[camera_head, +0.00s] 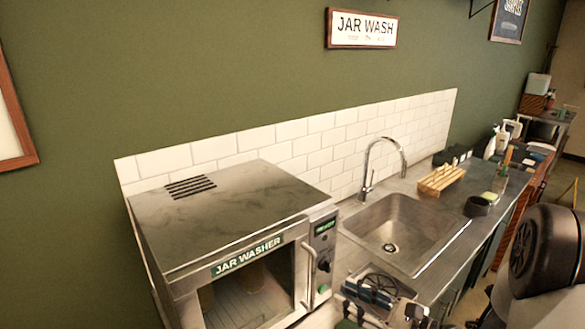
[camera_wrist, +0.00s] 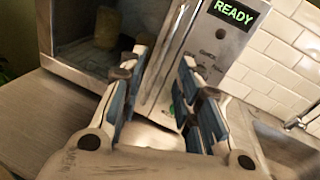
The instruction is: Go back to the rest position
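My gripper (camera_wrist: 165,70) is open in the wrist view, its two blue-padded fingers spread with nothing held between them. The fingers point at the front of the jar washer (camera_wrist: 65,18). The washer's metal door handle (camera_wrist: 170,50) shows beyond and between the fingers; I cannot tell whether they touch it. In the head view my gripper (camera_head: 368,288) is low, in front of the counter and just right of the steel jar washer (camera_head: 225,207). The washer's door looks closed, and yellowish jar shapes (camera_head: 254,275) show dimly behind its window. Its green display reads READY.
Right of the washer is an empty sink (camera_head: 400,232) with a tall curved faucet (camera_head: 372,165). A wooden rack (camera_head: 440,180) and a dark round bowl (camera_head: 478,206) stand near it. Bottles (camera_head: 502,138) are farther along the counter. A tiled wall (camera_head: 330,140) stands behind.

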